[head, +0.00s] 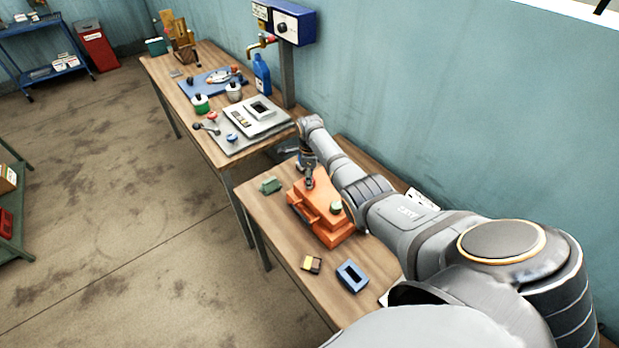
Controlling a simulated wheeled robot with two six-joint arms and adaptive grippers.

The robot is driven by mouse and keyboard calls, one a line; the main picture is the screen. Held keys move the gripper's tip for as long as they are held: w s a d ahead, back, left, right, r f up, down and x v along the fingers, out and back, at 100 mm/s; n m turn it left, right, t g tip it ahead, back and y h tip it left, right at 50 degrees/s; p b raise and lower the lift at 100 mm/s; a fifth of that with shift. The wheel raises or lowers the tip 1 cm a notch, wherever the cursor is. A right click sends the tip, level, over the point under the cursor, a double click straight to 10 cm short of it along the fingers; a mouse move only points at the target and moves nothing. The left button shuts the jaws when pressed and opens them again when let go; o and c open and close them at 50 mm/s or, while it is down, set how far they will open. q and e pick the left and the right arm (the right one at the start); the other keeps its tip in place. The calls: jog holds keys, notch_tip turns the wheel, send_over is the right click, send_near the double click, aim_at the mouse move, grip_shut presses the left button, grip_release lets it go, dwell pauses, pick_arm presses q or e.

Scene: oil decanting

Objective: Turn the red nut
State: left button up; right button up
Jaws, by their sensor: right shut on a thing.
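My right gripper (309,179) reaches down over the left end of an orange block-shaped fixture (328,228) on the near table. It is shut on a small red part at the fixture's top, which looks like the red nut (311,185). The fingers cover much of the nut, so its shape and angle are hard to make out. A green round cap (336,207) sits on the fixture to the right of the nut. My left gripper is not in view.
A green block (270,185), a yellow-black block (312,264) and a blue frame (352,276) lie around the fixture. The far table holds a grey scale-like device (256,117), a blue jug (262,75) and a blue mat (196,86). The wall stands close behind.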

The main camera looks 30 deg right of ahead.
jog(key=o, duration=1.2)
notch_tip(320, 180, up, 12)
jog(key=shift+r, duration=0.1)
jog(key=shift+a, duration=0.1)
